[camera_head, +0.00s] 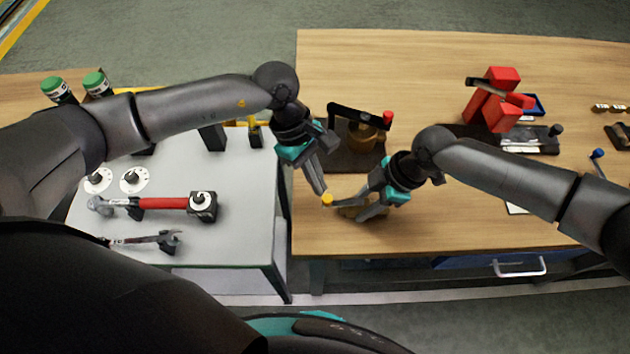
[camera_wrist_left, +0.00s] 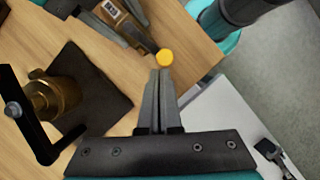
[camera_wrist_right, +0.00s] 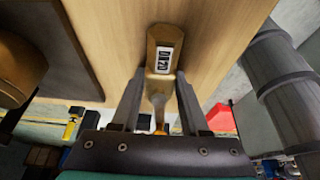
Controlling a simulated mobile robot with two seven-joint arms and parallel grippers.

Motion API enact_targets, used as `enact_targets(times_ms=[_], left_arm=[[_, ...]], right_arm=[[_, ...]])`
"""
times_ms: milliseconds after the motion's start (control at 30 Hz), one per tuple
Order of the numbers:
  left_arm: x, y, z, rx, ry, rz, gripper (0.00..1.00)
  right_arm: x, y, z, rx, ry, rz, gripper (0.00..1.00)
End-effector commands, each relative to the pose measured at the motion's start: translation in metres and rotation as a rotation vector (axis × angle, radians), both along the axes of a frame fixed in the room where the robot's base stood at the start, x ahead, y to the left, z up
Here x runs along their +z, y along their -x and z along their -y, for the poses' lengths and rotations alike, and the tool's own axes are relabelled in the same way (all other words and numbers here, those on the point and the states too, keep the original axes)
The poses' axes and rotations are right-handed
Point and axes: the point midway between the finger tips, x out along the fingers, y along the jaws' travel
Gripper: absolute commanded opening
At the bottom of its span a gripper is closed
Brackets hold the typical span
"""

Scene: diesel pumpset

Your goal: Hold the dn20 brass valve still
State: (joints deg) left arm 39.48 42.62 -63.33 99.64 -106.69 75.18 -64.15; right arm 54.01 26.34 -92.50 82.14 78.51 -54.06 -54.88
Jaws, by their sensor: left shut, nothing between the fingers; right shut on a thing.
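The brass valve (camera_wrist_right: 165,48) has a white DN20 label and lies between the fingers of my right gripper (camera_wrist_right: 160,88), which is shut on it low over the wooden bench. It also shows in the left wrist view (camera_wrist_left: 128,24); in the head view the fingers largely hide it. A round yellow cap (camera_wrist_left: 165,57) is at the valve's end, also in the head view (camera_head: 327,200). My left gripper (camera_head: 323,191) is shut and empty, its tips close to the cap. In the left wrist view its fingertips (camera_wrist_left: 160,74) are just below the cap; contact is unclear.
A brass part with a black bar handle (camera_head: 362,132) stands on a dark plate (camera_head: 347,160) behind the grippers. A red device (camera_head: 494,98) is at the back right. A grey table (camera_head: 240,225) with a red-handled hammer (camera_head: 158,203) and a wrench (camera_head: 150,239) is at left.

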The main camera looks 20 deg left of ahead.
Motion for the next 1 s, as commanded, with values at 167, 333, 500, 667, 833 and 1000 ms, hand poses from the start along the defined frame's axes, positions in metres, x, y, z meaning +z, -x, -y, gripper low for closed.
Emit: enact_targets(times_ms=[167,333,500,667,833,1000], left_arm=[[0.000,-0.008,-0.001,0.000,-0.002,0.002,0.00],[0.000,-0.010,-0.011,0.003,-0.004,0.000,0.00],[0.001,-0.018,-0.042,0.006,-0.006,0.002,0.00],[0.038,-0.022,-0.054,0.000,-0.003,0.007,0.00],[0.070,-0.025,-0.066,0.000,-0.002,0.006,0.00],[0.089,-0.026,-0.072,0.000,-0.002,0.004,0.00]], right_arm=[[0.000,0.001,-0.001,0.002,-0.002,-0.001,0.00],[0.000,0.001,-0.001,0.002,-0.002,-0.001,0.00],[0.000,0.001,-0.001,0.002,-0.002,-0.001,0.00],[0.000,0.001,-0.001,0.002,-0.002,-0.001,0.00],[0.000,0.001,-0.001,0.002,-0.002,-0.001,0.00],[0.000,0.001,-0.001,0.003,-0.002,-0.002,0.00]])
